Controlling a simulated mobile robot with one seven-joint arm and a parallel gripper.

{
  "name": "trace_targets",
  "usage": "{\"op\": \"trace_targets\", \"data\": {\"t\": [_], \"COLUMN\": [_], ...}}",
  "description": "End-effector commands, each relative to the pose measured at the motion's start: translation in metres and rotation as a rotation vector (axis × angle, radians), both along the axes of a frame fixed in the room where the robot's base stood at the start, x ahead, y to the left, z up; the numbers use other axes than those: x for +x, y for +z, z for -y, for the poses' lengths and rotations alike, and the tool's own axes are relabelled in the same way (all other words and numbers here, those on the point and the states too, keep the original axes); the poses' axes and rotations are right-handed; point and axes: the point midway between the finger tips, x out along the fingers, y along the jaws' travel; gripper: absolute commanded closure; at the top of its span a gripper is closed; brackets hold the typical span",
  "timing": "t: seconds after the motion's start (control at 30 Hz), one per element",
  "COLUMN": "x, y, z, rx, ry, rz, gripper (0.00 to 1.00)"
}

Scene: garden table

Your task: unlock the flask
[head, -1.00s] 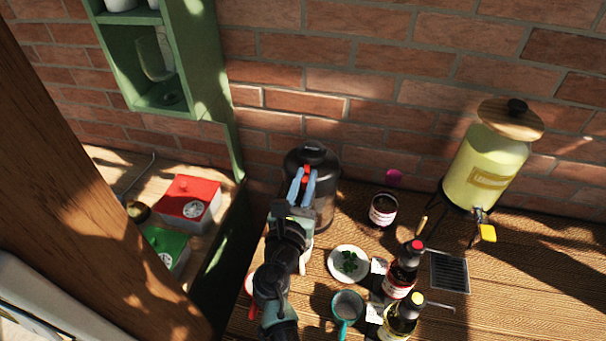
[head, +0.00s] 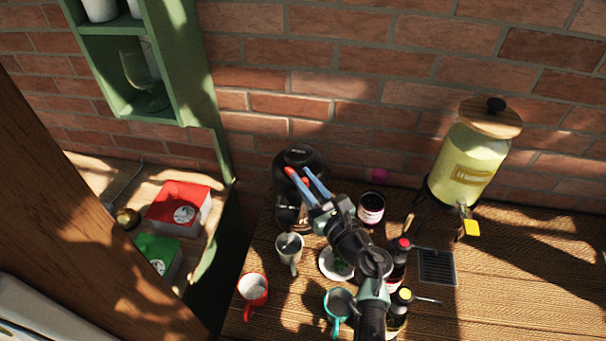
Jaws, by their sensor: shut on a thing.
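The flask (head: 299,157) is a dark, rounded pump flask standing upright at the back left of the table, near the brick wall. My gripper (head: 298,172) is at its upper front, with its two blue fingers pointing up and left. A small red part (head: 290,171) shows at the left fingertip. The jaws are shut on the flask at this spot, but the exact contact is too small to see. My arm comes in from the lower right and hides part of the flask's lower front.
A grey cup (head: 289,246), a red mug (head: 253,288) and a teal cup (head: 339,303) stand in front. A lemonade dispenser (head: 468,165) stands further right, with clear tabletop beyond.

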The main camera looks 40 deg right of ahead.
Motion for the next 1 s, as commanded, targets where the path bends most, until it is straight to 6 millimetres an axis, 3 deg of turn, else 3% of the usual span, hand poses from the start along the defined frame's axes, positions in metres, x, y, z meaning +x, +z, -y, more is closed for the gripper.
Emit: {"op": "trace_targets", "data": {"t": [0.6, 0.63, 0.8, 1.0], "x": [0.0007, 0.0007, 0.0007, 0.0002], "y": [0.0022, 0.0022, 0.0018, 0.0009], "z": [0.0005, 0.0004, 0.0002, 0.0004], "rx": [-0.002, -0.002, -0.001, 0.0], "ry": [0.048, 0.048, 0.048, 0.047], "rz": [0.001, 0.001, 0.001, 0.0], "gripper": [1.0, 0.79, 0.51, 0.51]}}
